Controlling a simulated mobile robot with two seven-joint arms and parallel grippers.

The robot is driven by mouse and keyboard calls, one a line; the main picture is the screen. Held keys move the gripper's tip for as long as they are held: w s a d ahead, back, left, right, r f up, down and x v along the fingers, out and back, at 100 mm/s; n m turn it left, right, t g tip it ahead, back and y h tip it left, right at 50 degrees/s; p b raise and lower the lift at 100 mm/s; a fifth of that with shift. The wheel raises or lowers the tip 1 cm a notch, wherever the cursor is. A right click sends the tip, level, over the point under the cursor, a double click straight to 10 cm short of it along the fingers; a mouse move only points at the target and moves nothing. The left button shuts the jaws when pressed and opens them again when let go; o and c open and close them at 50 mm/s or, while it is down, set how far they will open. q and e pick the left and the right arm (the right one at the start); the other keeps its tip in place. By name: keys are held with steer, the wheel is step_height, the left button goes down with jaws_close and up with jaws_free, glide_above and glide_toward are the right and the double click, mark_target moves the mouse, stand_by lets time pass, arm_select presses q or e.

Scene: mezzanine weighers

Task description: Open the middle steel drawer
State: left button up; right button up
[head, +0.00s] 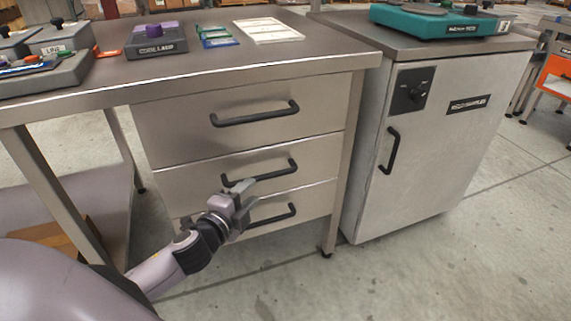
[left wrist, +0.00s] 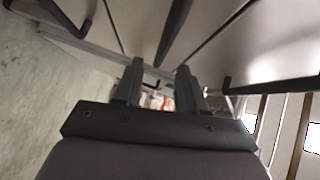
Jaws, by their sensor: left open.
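The steel bench holds a stack of three drawers. The middle steel drawer (head: 172,184) looks flush with the others, and its black bar handle (head: 275,174) is partly hidden by my left gripper. My left gripper (head: 244,188) is open at the left part of this handle. In the left wrist view, a dark handle bar (left wrist: 174,28) runs just beyond the two spread fingers (left wrist: 158,72). I cannot tell whether the fingers touch it or are around it. My right gripper is not in view.
The top drawer's handle (head: 255,114) is above, and the bottom drawer's handle (head: 272,214) is just below my gripper. A steel cabinet (head: 440,160) stands to the right. Scales and cards lie on the bench top (head: 225,62). The concrete floor (head: 330,290) in front is clear.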

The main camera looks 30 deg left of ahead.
mark_target(262, 180)
arm_select(q)
steer(key=shift+w, duration=0.85)
steer(key=shift+w+a+f+b, duration=0.15)
steer(key=shift+w+b, duration=0.15)
steer(key=shift+w, duration=0.75)
steer(key=shift+w+a+f+b, duration=0.1)
steer(key=shift+w+b, duration=0.2)
steer(key=shift+w, duration=0.7)
steer(key=shift+w+a+f+b, duration=0.15)
steer(key=shift+w+b, duration=0.15)
steer(key=shift+w, duration=0.75)
steer(key=shift+d, duration=0.1)
jaws_close()
